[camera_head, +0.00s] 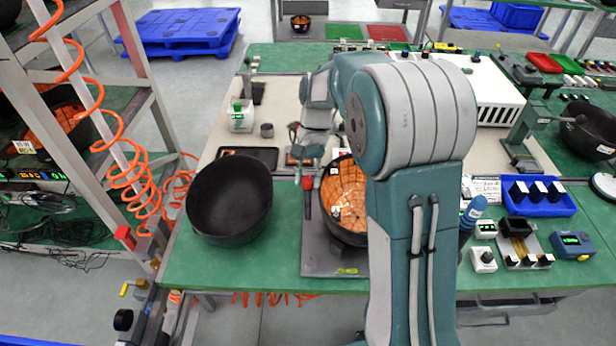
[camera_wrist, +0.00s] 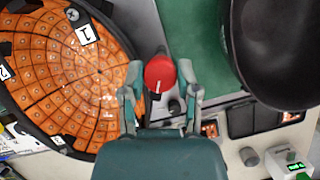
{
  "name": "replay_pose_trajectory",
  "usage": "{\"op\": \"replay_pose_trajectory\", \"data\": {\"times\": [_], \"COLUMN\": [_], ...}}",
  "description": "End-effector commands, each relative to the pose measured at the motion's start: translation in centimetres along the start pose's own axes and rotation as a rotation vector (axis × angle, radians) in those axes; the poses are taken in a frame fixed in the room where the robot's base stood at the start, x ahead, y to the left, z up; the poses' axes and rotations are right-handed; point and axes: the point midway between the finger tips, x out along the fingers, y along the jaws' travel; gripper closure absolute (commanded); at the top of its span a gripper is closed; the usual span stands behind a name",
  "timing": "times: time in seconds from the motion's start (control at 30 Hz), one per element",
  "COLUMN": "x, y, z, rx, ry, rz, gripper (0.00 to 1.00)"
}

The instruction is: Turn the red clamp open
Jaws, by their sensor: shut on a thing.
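The red clamp (camera_wrist: 160,74) shows as a round red knob with a white line mark in the wrist view. In the head view its red part (camera_head: 308,184) stands upright at the left edge of the orange-tiled bowl (camera_head: 343,196). My gripper (camera_wrist: 159,78) is shut on the clamp, with one finger on each side of the red knob. The bowl also shows at the left of the wrist view (camera_wrist: 65,75), with white number tags on its tiles. The clamp's lower part is largely hidden by the knob in the wrist view. My arm covers the bowl's right side in the head view.
A black empty bowl (camera_head: 230,198) stands left of the clamp, close to my gripper. A grey plate (camera_head: 325,262) lies under the tiled bowl. A blue tray (camera_head: 540,208) is on the right. The green table's front left is clear.

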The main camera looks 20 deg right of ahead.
Motion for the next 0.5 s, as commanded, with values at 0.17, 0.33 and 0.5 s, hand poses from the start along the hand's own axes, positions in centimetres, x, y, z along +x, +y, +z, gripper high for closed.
{"op": "replay_pose_trajectory", "data": {"times": [0.17,0.33,0.5], "x": [-0.03,-0.03,-0.04], "y": [-0.22,-0.26,-0.25], "z": [-0.16,-0.14,-0.14], "rx": [-0.141,-0.251,-0.327], "ry": [0.007,0.007,0.008], "rz": [0.054,0.099,0.131], "gripper": [1.00,1.00,1.00]}}
